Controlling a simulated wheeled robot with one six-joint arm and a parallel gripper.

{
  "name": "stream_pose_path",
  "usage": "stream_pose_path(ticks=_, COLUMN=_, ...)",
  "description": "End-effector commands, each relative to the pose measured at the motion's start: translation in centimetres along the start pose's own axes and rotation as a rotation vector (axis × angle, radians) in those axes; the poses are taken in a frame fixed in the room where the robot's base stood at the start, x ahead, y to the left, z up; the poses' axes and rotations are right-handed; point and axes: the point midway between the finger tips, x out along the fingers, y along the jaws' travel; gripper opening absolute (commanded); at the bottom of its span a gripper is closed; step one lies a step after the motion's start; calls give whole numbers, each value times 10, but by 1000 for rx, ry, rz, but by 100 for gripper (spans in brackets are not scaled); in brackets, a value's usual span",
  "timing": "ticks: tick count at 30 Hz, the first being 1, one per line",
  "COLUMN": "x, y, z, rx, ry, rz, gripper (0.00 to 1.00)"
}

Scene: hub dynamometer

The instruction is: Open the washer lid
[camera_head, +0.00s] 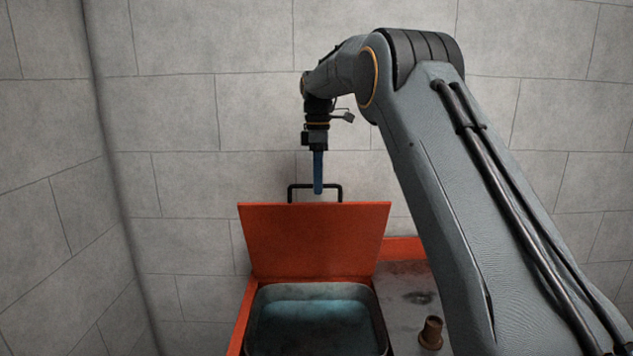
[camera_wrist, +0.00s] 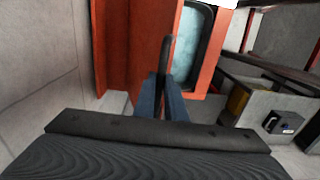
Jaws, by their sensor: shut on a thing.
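The washer is an orange-red cabinet with an open basin (camera_head: 312,322) that has a grey rim and bluish inside. Its orange-red lid (camera_head: 314,240) stands raised and steeply tilted behind the basin. A black bar handle (camera_head: 341,191) sticks up from the lid's top edge. My gripper (camera_head: 318,190) points down at this handle, its blue fingers shut on the bar. In the wrist view the dark handle (camera_wrist: 166,55) passes between the blue fingers of my gripper (camera_wrist: 161,95). The lid (camera_wrist: 148,40) and the basin (camera_wrist: 193,40) also show there. The fingers partly hide the handle.
A grey block wall stands behind the washer and another is at the left. A stained grey worktop (camera_head: 405,285) with a brown cylindrical fitting (camera_head: 431,332) lies right of the basin. My arm covers much of the right side. The wrist view shows a grey box (camera_wrist: 283,122) at the right.

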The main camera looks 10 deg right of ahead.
Motion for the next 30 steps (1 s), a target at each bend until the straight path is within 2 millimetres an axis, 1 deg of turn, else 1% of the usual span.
stream_pose_path(ticks=1, x=7, y=-1, z=-1, rx=-1, ry=1, rz=-14, gripper=0)
stream_pose_path(ticks=16, x=7, y=-2, z=0, rx=0, ry=1, rz=-29, gripper=0)
stream_pose_path(ticks=17, x=7, y=-2, z=0, rx=0, ry=1, rz=-29, gripper=12)
stream_pose_path(ticks=18, x=6, y=-3, z=0, rx=0, ry=1, rz=-29, gripper=19)
stream_pose_path(ticks=20, x=5, y=-3, z=0, rx=-1, ry=1, rz=-28, gripper=29)
stream_pose_path(ticks=30, x=0, y=-2, z=-1, rx=-2, ry=1, rz=-23, gripper=29)
